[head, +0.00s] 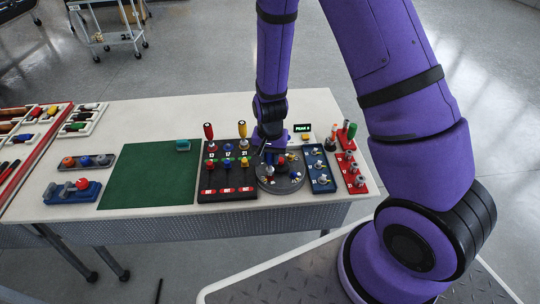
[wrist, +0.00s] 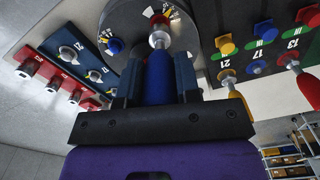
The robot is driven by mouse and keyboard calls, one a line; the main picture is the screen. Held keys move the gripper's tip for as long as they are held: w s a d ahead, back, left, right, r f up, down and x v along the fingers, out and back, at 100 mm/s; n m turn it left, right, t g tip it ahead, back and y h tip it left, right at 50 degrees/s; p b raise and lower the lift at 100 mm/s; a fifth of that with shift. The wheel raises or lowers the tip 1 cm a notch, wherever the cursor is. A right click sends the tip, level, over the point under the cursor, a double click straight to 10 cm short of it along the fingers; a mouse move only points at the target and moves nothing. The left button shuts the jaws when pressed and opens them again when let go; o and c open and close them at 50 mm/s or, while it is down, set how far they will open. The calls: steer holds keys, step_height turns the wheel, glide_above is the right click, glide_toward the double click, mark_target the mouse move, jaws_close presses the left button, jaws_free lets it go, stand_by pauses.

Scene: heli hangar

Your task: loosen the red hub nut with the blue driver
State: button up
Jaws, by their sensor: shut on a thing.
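My gripper (wrist: 158,80) is shut on the blue driver (wrist: 158,78), whose handle sits between the two dark fingers. The driver's silver socket end (wrist: 158,38) points at the grey round hub plate (wrist: 130,14). A red piece that looks like the red hub nut (wrist: 160,19) shows right at the socket's tip. I cannot tell whether the socket is seated on it or just short of it. The hub plate (head: 281,186) also shows in the head view, below my wrist, with small coloured parts on it. My fingertips are hard to make out there.
Left of the hub, a black rack (head: 228,193) holds a red driver (head: 208,131) and a yellow driver (head: 242,129) upright. Right of it are a blue panel (head: 320,180) and a red panel (head: 352,178) with fittings. The green mat (head: 150,181) is mostly clear.

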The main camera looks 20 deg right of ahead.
steer(key=shift+f, duration=1.05)
stand_by(0.7)
